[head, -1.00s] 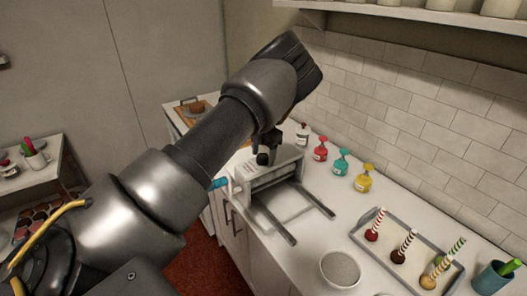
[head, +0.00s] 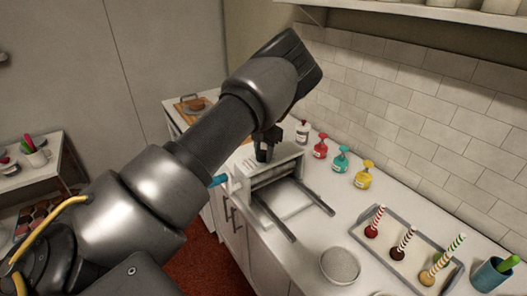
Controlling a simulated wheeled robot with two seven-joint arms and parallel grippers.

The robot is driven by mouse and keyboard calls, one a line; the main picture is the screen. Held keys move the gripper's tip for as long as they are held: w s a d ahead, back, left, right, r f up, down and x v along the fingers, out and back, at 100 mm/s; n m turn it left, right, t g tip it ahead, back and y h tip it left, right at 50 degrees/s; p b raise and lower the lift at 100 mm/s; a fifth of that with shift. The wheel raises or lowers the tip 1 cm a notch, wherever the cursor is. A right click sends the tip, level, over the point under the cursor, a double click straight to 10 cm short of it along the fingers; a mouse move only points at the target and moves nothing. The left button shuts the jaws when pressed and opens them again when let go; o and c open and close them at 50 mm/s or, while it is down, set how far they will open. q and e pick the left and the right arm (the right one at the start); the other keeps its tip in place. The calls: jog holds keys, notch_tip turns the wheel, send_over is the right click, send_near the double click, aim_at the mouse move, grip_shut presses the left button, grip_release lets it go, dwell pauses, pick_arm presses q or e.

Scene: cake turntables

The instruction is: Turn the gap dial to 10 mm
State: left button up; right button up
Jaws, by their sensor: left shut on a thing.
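A white roller machine (head: 291,158) with a pair of rollers and a flat bed stands on the counter. My left gripper (head: 265,152) points down onto the top of this machine. It is shut on the gap dial, a small dark knob that the fingers mostly hide. The dial's scale and its reading cannot be made out. A blue crank handle (head: 217,181) sticks out on the machine's left side. My left forearm covers part of the machine's left end. My right gripper is not in view.
Red (head: 320,149), teal (head: 341,159) and yellow (head: 363,176) bottles stand behind the machine. A bowl (head: 339,265) and a tray (head: 440,286) with several striped sticks lie to the right. A teal cup (head: 490,277) is at the far right.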

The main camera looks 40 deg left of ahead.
aim_at(265, 152)
pick_arm(q)
jog(key=n, duration=0.3)
jog(key=shift+w+n, duration=0.1)
jog(key=shift+n, duration=0.2)
jog(key=shift+a+n+p, duration=0.1)
jog(key=shift+n+p, duration=0.3)
jog(key=shift+n, duration=1.8)
jog(key=o, duration=1)
jog(key=shift+g, duration=0.3)
jog(key=shift+c, duration=0.2)
jog(key=shift+r, duration=0.2)
notch_tip(265, 152, up, 10)
jog(key=b, duration=0.2)
jog(key=shift+w+d+r+b, duration=0.2)
jog(key=shift+w+d+b, duration=0.1)
jog(key=shift+b, duration=0.1)
